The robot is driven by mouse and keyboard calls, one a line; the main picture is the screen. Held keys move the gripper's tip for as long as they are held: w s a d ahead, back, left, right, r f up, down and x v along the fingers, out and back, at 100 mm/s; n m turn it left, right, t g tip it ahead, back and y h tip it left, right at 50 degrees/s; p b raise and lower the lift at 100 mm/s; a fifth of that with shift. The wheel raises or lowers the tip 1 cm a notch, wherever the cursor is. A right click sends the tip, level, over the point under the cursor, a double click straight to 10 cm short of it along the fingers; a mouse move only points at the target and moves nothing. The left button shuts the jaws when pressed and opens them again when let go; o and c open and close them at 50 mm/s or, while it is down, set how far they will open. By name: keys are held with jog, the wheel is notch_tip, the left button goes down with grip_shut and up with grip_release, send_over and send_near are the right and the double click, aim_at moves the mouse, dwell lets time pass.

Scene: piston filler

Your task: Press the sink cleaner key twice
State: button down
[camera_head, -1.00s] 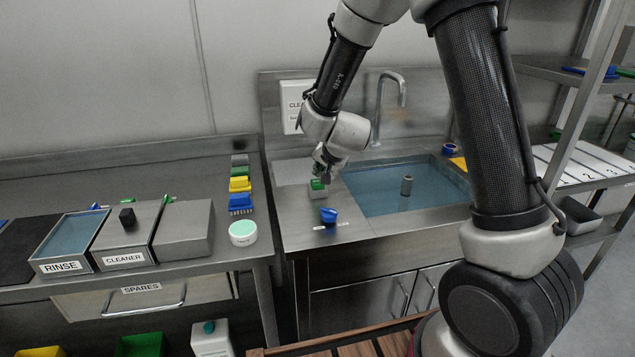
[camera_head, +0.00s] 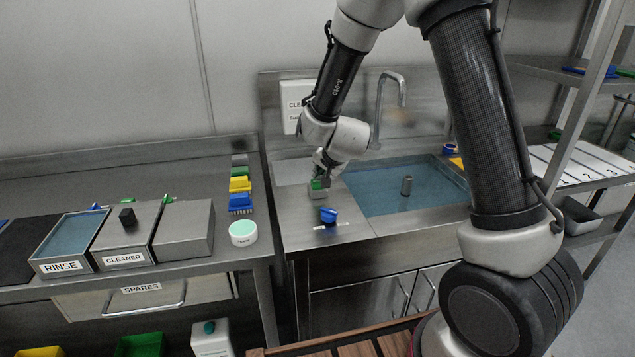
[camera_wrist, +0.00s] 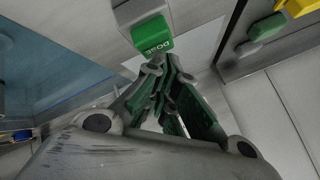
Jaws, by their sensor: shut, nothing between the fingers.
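The sink cleaner key is a green key (camera_wrist: 153,36) marked DOSE on a small grey box in the wrist view. In the head view the green key (camera_head: 317,185) sits on its box (camera_head: 318,194), on the steel counter left of the sink basin. My gripper (camera_head: 321,176) is shut and empty, pointing down right at the key. In the wrist view the closed fingertips (camera_wrist: 164,70) lie close to the key's lower edge. I cannot tell whether they touch it. The key's far side is partly hidden by the gripper in the head view.
A blue knob (camera_head: 328,216) stands on the counter in front of the key. The water-filled basin (camera_head: 390,190) and tap (camera_head: 385,100) are to the right. Coloured brushes (camera_head: 240,190) and a round tub (camera_head: 243,233) stand on the left bench.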

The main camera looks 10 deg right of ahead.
jog(key=shift+f, duration=0.75)
dwell(0.5)
jog(key=shift+r, duration=1.25)
dwell(1.4)
